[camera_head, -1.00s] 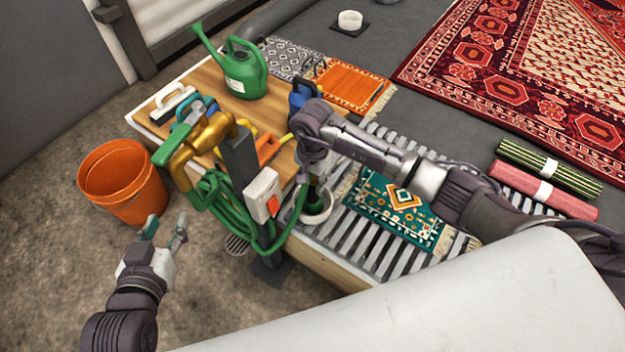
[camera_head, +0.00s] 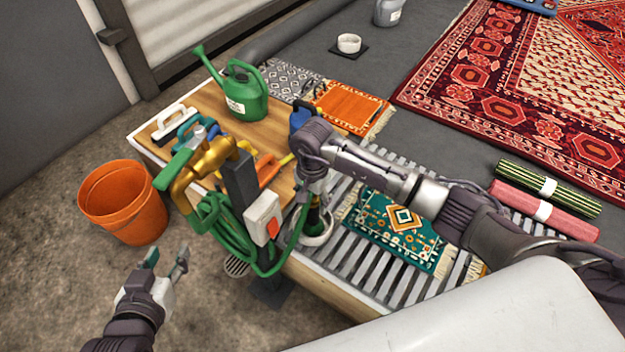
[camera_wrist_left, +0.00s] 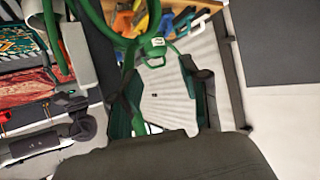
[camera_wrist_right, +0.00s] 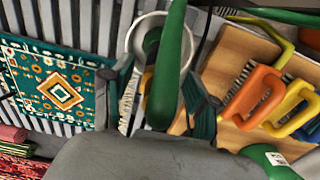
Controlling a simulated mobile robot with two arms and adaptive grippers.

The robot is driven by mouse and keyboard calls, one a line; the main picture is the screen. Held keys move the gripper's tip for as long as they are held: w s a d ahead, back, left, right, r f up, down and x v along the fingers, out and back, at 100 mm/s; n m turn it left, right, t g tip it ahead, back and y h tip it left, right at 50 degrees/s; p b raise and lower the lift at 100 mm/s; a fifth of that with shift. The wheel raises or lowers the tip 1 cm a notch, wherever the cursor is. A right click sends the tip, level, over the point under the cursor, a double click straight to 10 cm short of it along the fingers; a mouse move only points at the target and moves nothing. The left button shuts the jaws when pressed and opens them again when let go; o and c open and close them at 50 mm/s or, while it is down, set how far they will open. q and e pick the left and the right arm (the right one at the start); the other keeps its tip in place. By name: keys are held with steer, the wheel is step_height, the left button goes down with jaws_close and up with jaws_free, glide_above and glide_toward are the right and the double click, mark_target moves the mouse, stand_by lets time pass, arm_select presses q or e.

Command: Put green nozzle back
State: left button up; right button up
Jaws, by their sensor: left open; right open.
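The green nozzle (camera_wrist_right: 170,70) stands in a white ring holder (camera_wrist_right: 134,38) at the edge of the slatted bench; its lower end is partly hidden. In the head view the nozzle (camera_head: 313,216) shows just below my right gripper (camera_head: 312,196). The right wrist view shows my right gripper (camera_wrist_right: 160,95) open, one finger on each side of the nozzle; I cannot tell whether they touch it. My left gripper (camera_head: 167,258) is open and empty over the floor, left of the bench. A green hose (camera_head: 232,240) hangs in loops on the tap post.
A brass tap (camera_head: 205,165) and grey post with a white box (camera_head: 262,219) stand left of the nozzle. An orange bucket (camera_head: 122,205) stands on the floor. A teal rug (camera_head: 395,225) lies on the slats.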

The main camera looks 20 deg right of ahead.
step_height(320, 180, up, 10)
steer(key=shift+f+p, duration=0.1)
steer(key=shift+p, duration=0.9)
steer(key=shift+r, duration=0.5)
arm_select(q)
steer(key=s+a+f+g+y, duration=0.1)
steer(key=s+a+f+g, duration=0.2)
steer(key=s+f+g, duration=0.3)
steer(key=s, duration=0.3)
steer(key=shift+a+y, duration=0.2)
steer(key=shift+y, duration=0.1)
steer(key=shift+f, duration=0.1)
